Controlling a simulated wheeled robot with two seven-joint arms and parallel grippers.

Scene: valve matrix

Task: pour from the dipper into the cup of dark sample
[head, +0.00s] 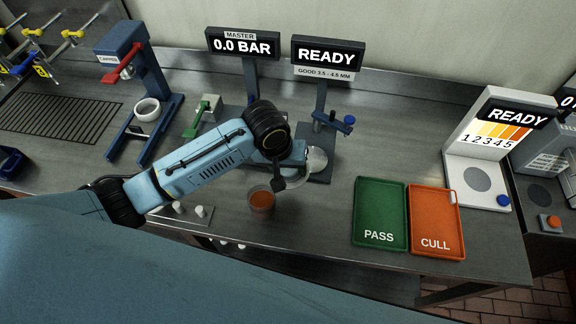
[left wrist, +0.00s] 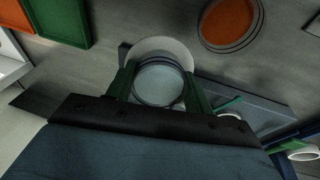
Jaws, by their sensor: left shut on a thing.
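My left gripper (head: 284,178) is above the bench, right of a cup of orange-brown liquid (head: 261,199). In the left wrist view its green fingers (left wrist: 158,84) are shut on a clear round vessel (left wrist: 160,83), which I take for the dipper. The vessel looks pale inside; I cannot tell how much it holds. The cup also shows in the left wrist view (left wrist: 228,23), apart from the vessel. The cup stands upright on the bench. In the head view the arm and gripper hide most of the vessel. My right gripper is not in view.
A gauge stand with a READY display (head: 327,55) rises just behind my gripper. A green PASS tray (head: 380,236) and an orange CULL tray (head: 438,246) lie to the right. Small white pieces (head: 201,211) sit left of the cup, near the bench's front edge.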

